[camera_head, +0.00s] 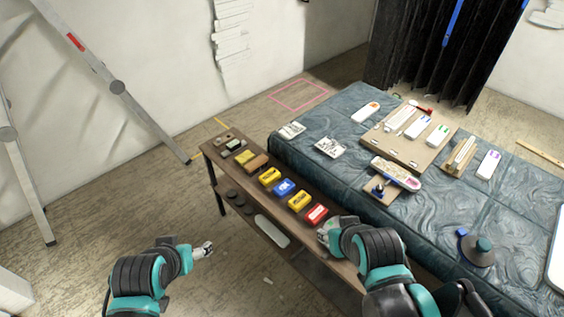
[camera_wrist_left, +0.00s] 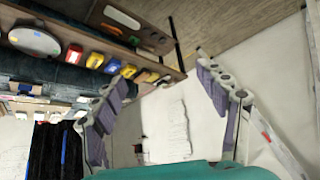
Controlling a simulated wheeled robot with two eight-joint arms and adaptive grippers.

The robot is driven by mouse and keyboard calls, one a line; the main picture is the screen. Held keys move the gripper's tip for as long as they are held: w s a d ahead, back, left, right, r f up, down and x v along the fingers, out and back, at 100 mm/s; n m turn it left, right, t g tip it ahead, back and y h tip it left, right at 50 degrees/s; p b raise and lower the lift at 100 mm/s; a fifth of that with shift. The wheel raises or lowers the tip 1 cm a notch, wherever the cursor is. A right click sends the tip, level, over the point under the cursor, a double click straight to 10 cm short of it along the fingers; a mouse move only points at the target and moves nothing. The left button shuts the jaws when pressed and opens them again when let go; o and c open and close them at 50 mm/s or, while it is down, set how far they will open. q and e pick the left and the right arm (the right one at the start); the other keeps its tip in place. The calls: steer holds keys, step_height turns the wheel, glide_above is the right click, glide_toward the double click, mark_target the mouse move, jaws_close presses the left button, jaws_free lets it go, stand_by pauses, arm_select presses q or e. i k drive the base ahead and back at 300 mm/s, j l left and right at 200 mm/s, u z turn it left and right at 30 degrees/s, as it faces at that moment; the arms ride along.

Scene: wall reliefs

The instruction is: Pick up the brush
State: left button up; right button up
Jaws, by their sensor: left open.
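I cannot tell for certain which item is the brush. A long pale item with coloured marks (camera_head: 396,173) lies on a small wooden block on the blue-covered table, and several white items with coloured ends, such as the one with orange (camera_head: 366,112), lie around it. My left gripper (camera_head: 207,248) is over the floor, left of the narrow wooden bench and apart from everything. In the left wrist view its fingers (camera_wrist_left: 165,72) are spread and empty. My right gripper (camera_head: 324,230) is close to the bench's near end, by a red box (camera_head: 315,214); its fingers are unclear.
The narrow bench (camera_head: 290,222) carries a row of yellow, blue and red boxes, with a white oblong item (camera_head: 271,231) lower down. The blue-covered table (camera_head: 335,116) is behind it. A metal ladder (camera_head: 118,88) stands left. Open floor lies left of the bench.

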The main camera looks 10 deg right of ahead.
mark_target(257, 164)
steer(key=i+z, duration=0.25)
steer(key=i, duration=0.25)
steer(key=i+j+z, duration=0.25)
steer(key=i, duration=0.25)
